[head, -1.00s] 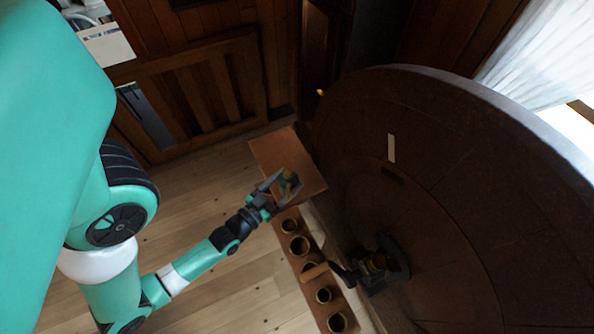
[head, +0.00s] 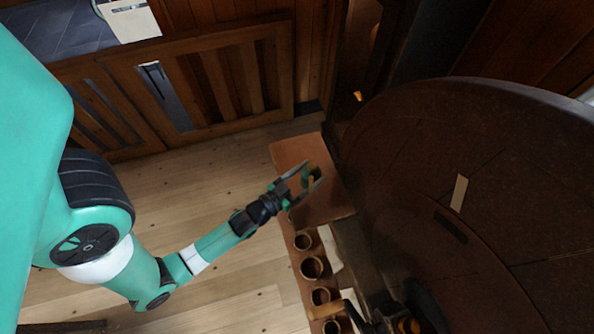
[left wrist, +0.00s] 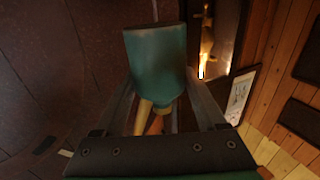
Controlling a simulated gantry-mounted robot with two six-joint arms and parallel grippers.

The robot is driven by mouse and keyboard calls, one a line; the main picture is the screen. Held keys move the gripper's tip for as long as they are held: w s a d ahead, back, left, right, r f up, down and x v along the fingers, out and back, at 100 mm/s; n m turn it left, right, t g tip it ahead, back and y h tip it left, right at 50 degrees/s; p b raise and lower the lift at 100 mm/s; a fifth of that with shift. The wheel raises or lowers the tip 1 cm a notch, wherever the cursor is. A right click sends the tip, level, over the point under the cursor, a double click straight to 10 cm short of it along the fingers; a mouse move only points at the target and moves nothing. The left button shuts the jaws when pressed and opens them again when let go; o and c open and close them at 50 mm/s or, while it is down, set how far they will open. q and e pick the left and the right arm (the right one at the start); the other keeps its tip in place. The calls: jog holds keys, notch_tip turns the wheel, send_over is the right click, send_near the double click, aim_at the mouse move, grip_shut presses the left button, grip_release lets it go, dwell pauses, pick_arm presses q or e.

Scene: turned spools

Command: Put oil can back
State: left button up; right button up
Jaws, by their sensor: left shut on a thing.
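The oil can (left wrist: 157,62) is teal-green with a brass spout. In the left wrist view it fills the space between the finger tips, and its spout points back toward the palm. In the head view the can (head: 313,174) is small and partly hidden by the fingers. My left gripper (head: 307,182) is shut on it, over the flat brown board (head: 322,205) at the far end of the bench. I cannot tell whether the can touches the board.
A row of round pots (head: 312,267) stands on the narrow bench nearer than the board. A large dark wheel (head: 440,200) rises close on the right. A panelled wooden partition (head: 210,85) stands behind. The plank floor (head: 190,190) to the left is clear.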

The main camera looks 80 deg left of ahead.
aim_at(302, 184)
pick_arm(q)
jog(key=shift+w+a+f, duration=0.1)
jog(key=f+b, duration=0.1)
jog(key=f, duration=0.1)
jog(key=f+b, duration=0.2)
jog(key=shift+w+a+f, duration=0.1)
jog(key=shift+w+a, duration=0.05)
jog(key=shift+a, duration=0.25)
jog(key=shift+d, duration=0.2)
jog(key=o, duration=1.3)
jog(key=shift+f, duration=0.1)
jog(key=shift+r, duration=0.2)
jog(key=v, duration=1.2)
jog(key=shift+a+p, duration=0.1)
jog(key=shift+p, duration=0.25)
